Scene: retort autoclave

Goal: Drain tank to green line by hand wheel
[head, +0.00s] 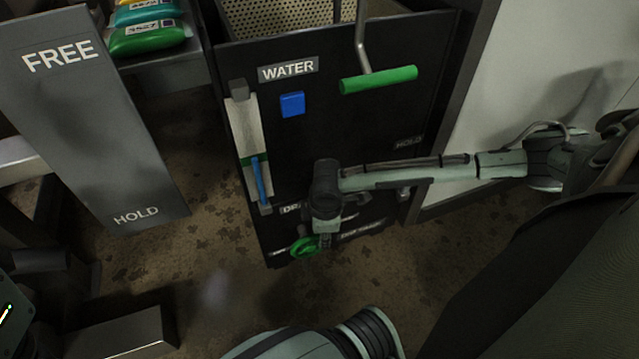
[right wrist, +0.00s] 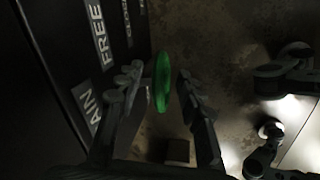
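The black water tank (head: 345,130) stands in the middle of the head view. Its sight gauge (head: 243,125) has a blue column whose top is at about the green line (head: 256,160). The green hand wheel (head: 303,247) is low on the tank front, by a partly hidden drain label. My right gripper (head: 324,243) is at the wheel and covers part of it. In the right wrist view the wheel (right wrist: 162,82) shows nearly edge-on between the fingers (right wrist: 160,85), with visible gaps on both sides, so the gripper looks open. My left gripper is not in view.
A blue square button (head: 292,104) sits under the WATER label (head: 288,69). A green-handled lever (head: 378,79) juts from the upper tank. A grey FREE/HOLD panel (head: 90,120) and colored pouches (head: 146,35) are at left. Bare floor (head: 215,235) lies between panel and tank.

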